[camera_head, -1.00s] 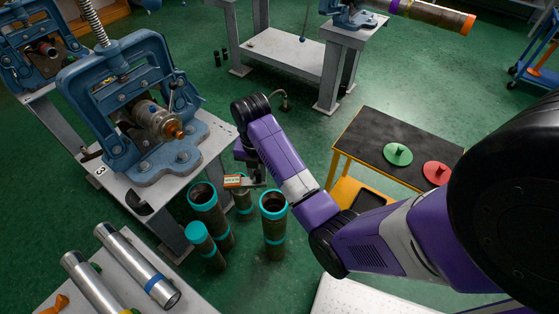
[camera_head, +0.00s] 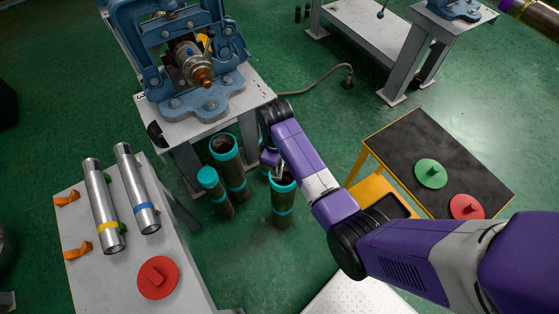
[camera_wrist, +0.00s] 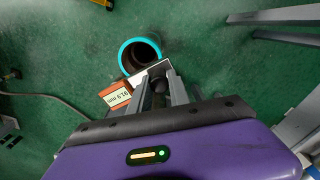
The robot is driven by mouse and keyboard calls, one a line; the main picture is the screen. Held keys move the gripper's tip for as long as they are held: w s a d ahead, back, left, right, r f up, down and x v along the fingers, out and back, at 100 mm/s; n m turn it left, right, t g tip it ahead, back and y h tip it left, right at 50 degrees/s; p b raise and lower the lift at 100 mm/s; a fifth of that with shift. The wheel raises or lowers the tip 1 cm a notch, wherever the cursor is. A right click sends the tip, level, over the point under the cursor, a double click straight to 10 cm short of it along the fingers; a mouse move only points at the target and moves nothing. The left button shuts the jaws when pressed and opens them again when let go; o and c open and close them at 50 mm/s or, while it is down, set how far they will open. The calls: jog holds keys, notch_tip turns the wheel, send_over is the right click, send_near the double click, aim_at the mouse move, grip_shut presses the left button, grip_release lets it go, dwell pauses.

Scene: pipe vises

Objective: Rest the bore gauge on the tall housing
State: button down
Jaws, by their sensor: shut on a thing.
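My gripper (camera_wrist: 165,92) is shut on the bore gauge (camera_wrist: 117,96), which has an orange-framed readout and a pale plate. In the wrist view the gauge overlaps the near rim of an open, teal-rimmed housing (camera_wrist: 123,52). I cannot tell whether they touch. In the head view my gripper (camera_head: 271,166) is at the top of the right-hand dark housing with teal bands (camera_head: 281,213); the gauge's readout is hidden there. Another open housing (camera_head: 235,178) stands to its left, with a shorter teal-topped one (camera_head: 218,196) in front. I cannot tell which is the tall housing.
A blue pipe vise (camera_head: 200,100) stands on a bench behind the housings. A grey table (camera_head: 185,265) at left holds two metal pipes, orange pieces and a red disc (camera_head: 158,278). A black-topped cart (camera_head: 405,155) with green and red discs is at right. A hose lies on the floor.

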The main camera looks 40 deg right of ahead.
jog(key=shift+d+m, duration=0.25)
jog(key=shift+m, duration=0.45)
jog(key=shift+w+d+f+m, duration=0.15)
jog(key=shift+f+m, duration=0.05)
jog(key=shift+m, duration=0.9)
notch_tip(320, 180, down, 6)
jog(key=b, duration=0.6)
notch_tip(320, 180, down, 2)
jog(key=shift+b, duration=0.65)
jog(key=shift+p, duration=0.5)
jog(key=shift+f, duration=0.4)
jog(key=c, duration=1.1)
grip_release()
jog(key=shift+c, duration=0.2)
